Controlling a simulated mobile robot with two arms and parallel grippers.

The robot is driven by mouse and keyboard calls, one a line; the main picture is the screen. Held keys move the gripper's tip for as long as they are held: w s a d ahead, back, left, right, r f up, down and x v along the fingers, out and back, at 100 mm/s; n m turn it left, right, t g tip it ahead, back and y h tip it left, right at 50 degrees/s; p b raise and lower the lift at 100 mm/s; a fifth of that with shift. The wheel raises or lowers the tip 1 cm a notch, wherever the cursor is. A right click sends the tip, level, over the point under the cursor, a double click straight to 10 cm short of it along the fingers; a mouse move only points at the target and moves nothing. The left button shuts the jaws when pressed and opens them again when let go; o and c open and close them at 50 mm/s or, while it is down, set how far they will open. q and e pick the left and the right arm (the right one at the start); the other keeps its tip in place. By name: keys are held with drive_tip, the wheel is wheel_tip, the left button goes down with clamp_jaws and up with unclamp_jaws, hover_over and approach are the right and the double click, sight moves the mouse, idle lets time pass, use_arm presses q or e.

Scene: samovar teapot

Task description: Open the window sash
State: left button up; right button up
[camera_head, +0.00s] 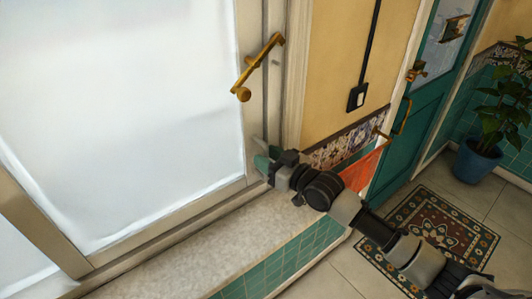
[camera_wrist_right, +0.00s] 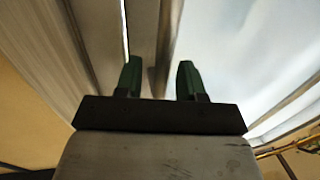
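The window sash (camera_head: 246,110) is a pale frame around bright frosted glass (camera_head: 120,100) in the head view. A brass handle (camera_head: 258,65) with a round knob is on its right stile. My right gripper (camera_head: 264,160) is at the lower right corner of the sash, below the handle. In the right wrist view the two green fingers (camera_wrist_right: 159,78) stand apart with a gap between them. The edge of the frame (camera_wrist_right: 148,45) shows beyond the gap; I cannot tell if the fingers touch it. The brass handle is partly seen in the right wrist view (camera_wrist_right: 285,150). My left gripper is not in view.
A stone sill (camera_head: 190,262) runs under the window above green tiles (camera_head: 285,262). Pale floor is free at front right.

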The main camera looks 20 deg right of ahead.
drive_tip(key=shift+w+a, duration=0.2)
drive_tip(key=shift+w, duration=0.1)
clamp_jaws()
drive_tip(key=shift+a, duration=0.1)
